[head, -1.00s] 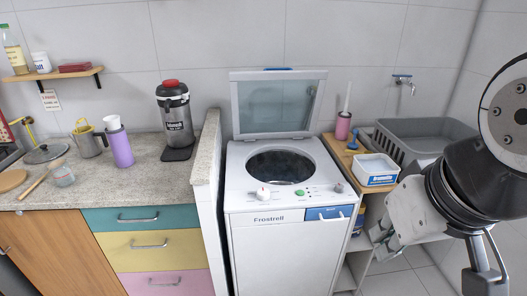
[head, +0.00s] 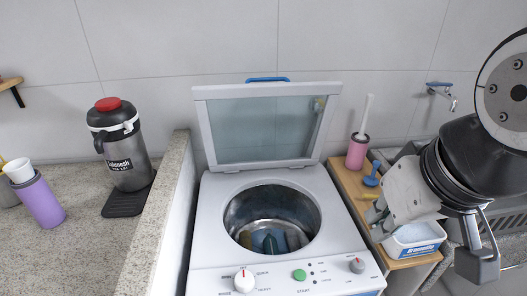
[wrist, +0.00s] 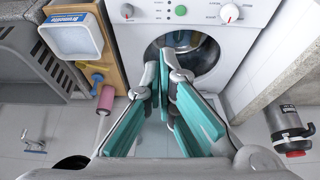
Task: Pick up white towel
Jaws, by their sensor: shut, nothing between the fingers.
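I cannot make out a white towel in either view. The white top-loading washer (head: 210,228) stands with its glass lid (head: 262,122) raised. Its round metal drum (head: 240,212) is open, and a dark teal-blue shape (head: 270,243) lies inside; what it is, I cannot tell. The washer also shows in the wrist view (wrist: 215,30), with bluish and yellowish bits in the drum. My gripper (wrist: 164,78) is shut and empty, its teal-padded fingers in front of the drum opening in the wrist view. In the head view my gripper (head: 375,215) is right of the washer, above the wooden shelf, partly hidden.
A wooden shelf (head: 352,185) right of the washer holds a pink brush holder (head: 357,152), a blue plunger-like tool (head: 372,174) and a white-and-blue box (head: 416,240). A stone counter (head: 75,265) at left holds a dark jug (head: 125,155) and purple tumbler (head: 40,203). A tap (head: 441,92) is on the wall.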

